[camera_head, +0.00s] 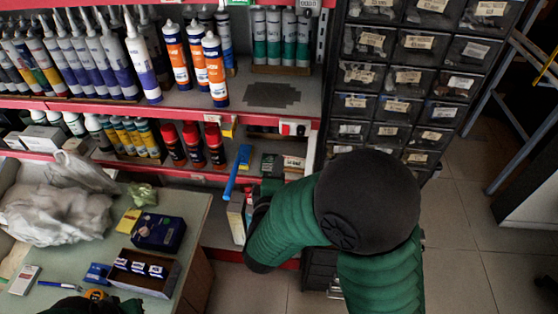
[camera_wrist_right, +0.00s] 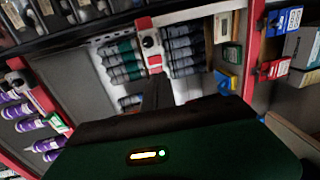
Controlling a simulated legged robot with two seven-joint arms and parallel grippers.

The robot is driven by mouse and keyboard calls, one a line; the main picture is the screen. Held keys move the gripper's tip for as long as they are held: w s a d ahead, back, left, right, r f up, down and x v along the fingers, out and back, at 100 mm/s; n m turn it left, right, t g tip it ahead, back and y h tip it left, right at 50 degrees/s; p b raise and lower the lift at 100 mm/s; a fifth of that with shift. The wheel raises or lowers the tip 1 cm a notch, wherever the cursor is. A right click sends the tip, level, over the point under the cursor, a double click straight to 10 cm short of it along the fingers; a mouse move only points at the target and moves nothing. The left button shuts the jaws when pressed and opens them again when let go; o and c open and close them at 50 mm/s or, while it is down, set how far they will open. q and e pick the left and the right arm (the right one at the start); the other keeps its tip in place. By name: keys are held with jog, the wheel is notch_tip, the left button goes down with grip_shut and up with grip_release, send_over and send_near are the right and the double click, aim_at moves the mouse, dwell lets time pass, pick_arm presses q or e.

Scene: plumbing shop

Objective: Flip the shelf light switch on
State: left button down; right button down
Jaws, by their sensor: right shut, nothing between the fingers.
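The shelf light switch (camera_head: 295,128), a small white plate with red and dark parts, sits on the red edge of the middle shelf. It also shows in the right wrist view (camera_wrist_right: 151,50), with a black round part and a red part. My right gripper (camera_wrist_right: 157,80) is shut and empty, its dark fingers pointing at the switch from just in front. I cannot tell whether they touch it. In the head view my right forearm largely hides this gripper. Part of my left gripper (camera_head: 95,304) shows at the bottom left edge; its fingers are unclear.
Shelves hold tubes (camera_head: 110,65), orange-labelled cartridges (camera_head: 215,70) and red-capped cans (camera_head: 194,145). A drawer cabinet (camera_head: 400,75) stands right of them. A table (camera_head: 195,215) at lower left carries plastic bags and small boxes. Floor at right (camera_head: 470,240) is clear.

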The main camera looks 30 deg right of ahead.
aim_at(285, 134)
jog(key=x, duration=1.1)
jog(key=shift+w+d, duration=0.1)
